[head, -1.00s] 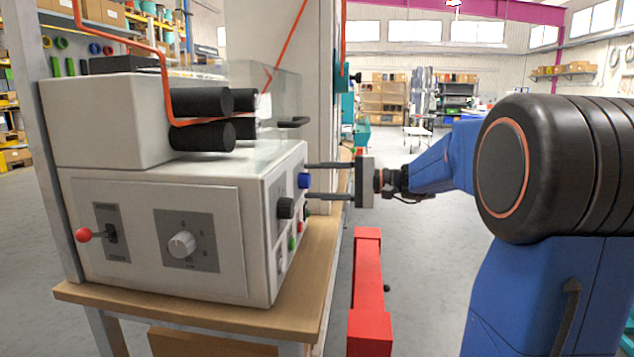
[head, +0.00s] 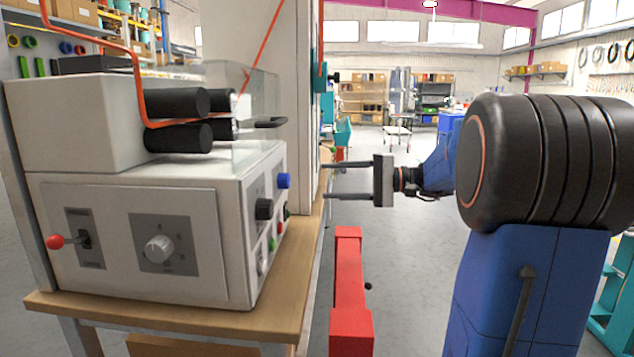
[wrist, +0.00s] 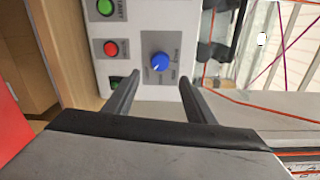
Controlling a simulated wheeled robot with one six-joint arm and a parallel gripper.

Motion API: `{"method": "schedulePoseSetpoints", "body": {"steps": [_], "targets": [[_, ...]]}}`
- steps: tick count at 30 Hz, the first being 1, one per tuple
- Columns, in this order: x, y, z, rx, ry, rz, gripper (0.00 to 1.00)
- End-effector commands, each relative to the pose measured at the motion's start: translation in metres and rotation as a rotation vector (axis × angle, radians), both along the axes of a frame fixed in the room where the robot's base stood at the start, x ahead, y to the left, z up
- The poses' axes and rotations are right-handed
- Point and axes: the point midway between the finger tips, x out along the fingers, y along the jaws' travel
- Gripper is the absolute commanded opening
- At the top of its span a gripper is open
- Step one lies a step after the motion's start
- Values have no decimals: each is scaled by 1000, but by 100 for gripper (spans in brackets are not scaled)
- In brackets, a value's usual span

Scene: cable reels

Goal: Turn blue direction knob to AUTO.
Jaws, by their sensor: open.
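The blue knob (head: 283,181) sits high on the right side face of the white machine (head: 130,240).
A black knob (head: 264,209) is beside the blue one. Green (wrist: 105,7) and red (wrist: 110,48) buttons are on the same panel. The machine stands on a wooden table (head: 300,262). A red post (head: 349,270) stands below my gripper. An orange cable (head: 140,90) runs over the machine.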

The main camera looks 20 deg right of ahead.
Motion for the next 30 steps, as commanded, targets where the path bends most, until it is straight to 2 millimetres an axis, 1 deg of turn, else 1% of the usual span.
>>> {"method": "schedulePoseSetpoints", "body": {"steps": [1,6,13,19,30], "targets": [[-4,-9,0,0,0,-3,50],[-18,-33,2,-1,0,-4,50],[-32,-57,2,1,0,-2,50],[-37,-65,3,0,0,-1,50],[-38,-65,3,0,0,0,50]]}}
